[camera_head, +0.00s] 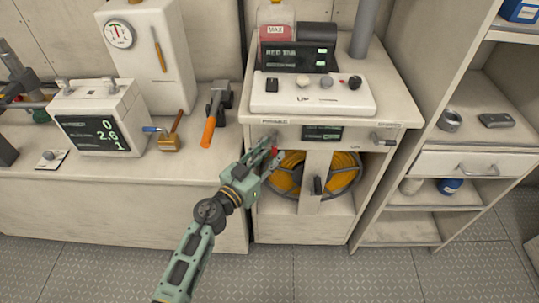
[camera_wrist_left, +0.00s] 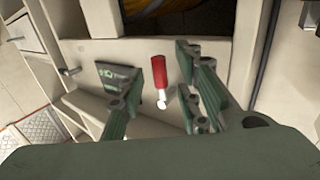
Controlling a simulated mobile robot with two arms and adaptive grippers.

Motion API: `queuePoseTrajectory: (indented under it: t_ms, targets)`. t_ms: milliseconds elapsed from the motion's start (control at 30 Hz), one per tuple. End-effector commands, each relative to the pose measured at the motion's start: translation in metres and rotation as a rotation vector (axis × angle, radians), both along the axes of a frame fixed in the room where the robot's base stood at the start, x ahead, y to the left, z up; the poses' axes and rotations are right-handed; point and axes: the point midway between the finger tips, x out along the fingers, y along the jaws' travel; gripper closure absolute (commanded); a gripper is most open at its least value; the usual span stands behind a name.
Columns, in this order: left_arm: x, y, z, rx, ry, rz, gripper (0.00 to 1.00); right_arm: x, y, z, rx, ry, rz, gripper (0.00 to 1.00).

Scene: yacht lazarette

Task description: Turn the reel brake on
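The reel cabinet (camera_head: 308,222) holds an orange-yellow hose reel (camera_head: 346,168) behind a front post. In the left wrist view the red lever (camera_wrist_left: 159,72) has a pale metal end, and the reel opening is at the top edge. My left gripper (camera_head: 272,153) is at the lever. In the left wrist view the gripper (camera_wrist_left: 155,80) is open, one finger on each side of the lever, with visible gaps. I cannot tell its exact depth. My right gripper is not in view.
A grey handle (camera_head: 383,139) is at the cabinet's upper right, and a dark handle (camera_head: 318,186) is on the post. A control panel (camera_head: 312,95) is on top. A bench with a scale (camera_head: 100,118) stands left, shelves (camera_head: 470,165) right. The floor in front is clear.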

Motion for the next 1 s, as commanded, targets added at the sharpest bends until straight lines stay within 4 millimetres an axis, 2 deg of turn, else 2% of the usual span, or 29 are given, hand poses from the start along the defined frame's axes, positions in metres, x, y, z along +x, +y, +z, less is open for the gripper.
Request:
queuePoseTrajectory:
  t_ms: [167, 500, 1000]
  targets:
    - [0.0000, 0.0001, 0.0002, 0.000, 0.000, 0.000, 0.70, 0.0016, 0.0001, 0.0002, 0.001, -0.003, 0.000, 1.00]
    - [-0.0002, 0.0002, 0.0002, 0.000, 0.000, 0.000, 1.00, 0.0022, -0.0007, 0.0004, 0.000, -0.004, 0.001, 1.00]
    - [-0.0003, 0.0010, 0.0003, -0.001, -0.002, 0.000, 1.00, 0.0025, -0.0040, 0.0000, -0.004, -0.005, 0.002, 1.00]
